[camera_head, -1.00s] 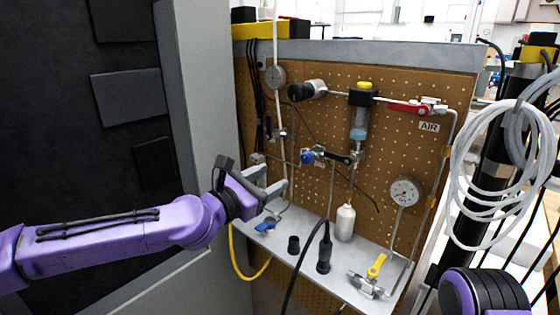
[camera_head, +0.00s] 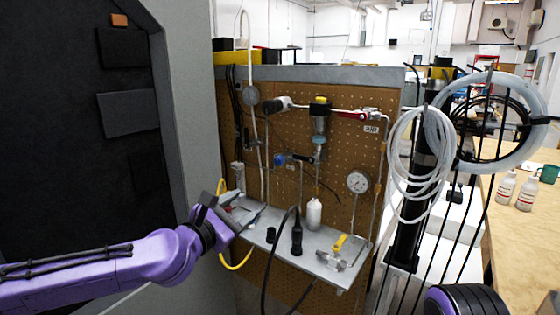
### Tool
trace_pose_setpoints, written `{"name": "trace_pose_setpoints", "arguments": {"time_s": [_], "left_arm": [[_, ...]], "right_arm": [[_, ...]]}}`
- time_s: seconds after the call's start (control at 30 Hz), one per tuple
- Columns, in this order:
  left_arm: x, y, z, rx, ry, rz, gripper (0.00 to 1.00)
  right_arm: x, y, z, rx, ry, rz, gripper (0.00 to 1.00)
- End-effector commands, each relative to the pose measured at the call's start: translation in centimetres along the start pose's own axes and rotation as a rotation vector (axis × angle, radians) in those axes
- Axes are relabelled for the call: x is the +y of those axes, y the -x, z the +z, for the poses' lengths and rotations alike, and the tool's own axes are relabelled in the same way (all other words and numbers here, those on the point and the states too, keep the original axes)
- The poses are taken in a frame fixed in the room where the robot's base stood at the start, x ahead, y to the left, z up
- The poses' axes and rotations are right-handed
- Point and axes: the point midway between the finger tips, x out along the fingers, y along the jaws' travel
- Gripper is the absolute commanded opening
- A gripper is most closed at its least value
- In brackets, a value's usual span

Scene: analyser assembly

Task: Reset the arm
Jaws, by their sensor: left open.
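My left arm is purple and comes in from the left. My left gripper (camera_head: 240,213) is open, in front of the left end of the metal shelf (camera_head: 318,243) on the pegboard panel (camera_head: 350,150). Nothing shows between its fingers. It overlaps the shelf's left end in the picture, and I cannot tell whether they touch. A purple and black part of my right arm shows at the bottom right; its gripper is out of the picture.
The panel carries a gauge (camera_head: 358,181), a red-handled valve (camera_head: 350,115) and a blue valve (camera_head: 281,160). A white bottle (camera_head: 314,213) and a yellow-handled valve (camera_head: 339,243) are on the shelf. Coiled white tubing (camera_head: 420,150) hangs at right. A wooden table (camera_head: 515,245) stands further right.

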Motion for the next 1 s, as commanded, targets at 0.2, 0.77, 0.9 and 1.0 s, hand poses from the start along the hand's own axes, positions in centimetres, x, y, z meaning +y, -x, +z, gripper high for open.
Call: {"name": "trace_pose_setpoints", "arguments": {"time_s": [0.2,0.77,0.9,1.0], "left_arm": [[-5.3,0.5,-5.6,0.143,-0.225,-0.061,0.57],[-27.1,24.1,-31.8,0.663,-1.111,-0.896,0.57],[-26.7,35.0,-35.7,0.755,-1.316,-1.185,0.57],[-25.2,40.6,-36.8,0.798,-1.396,-1.334,0.57]], "right_arm": [[0.0,0.2,0.0,-0.001,0.000,0.000,0.69],[0.2,2.3,-0.9,-0.001,0.000,0.001,0.69],[0.3,3.1,-1.2,-0.001,0.000,0.001,0.69],[0.3,3.5,-1.4,-0.001,0.000,0.000,0.69]]}}
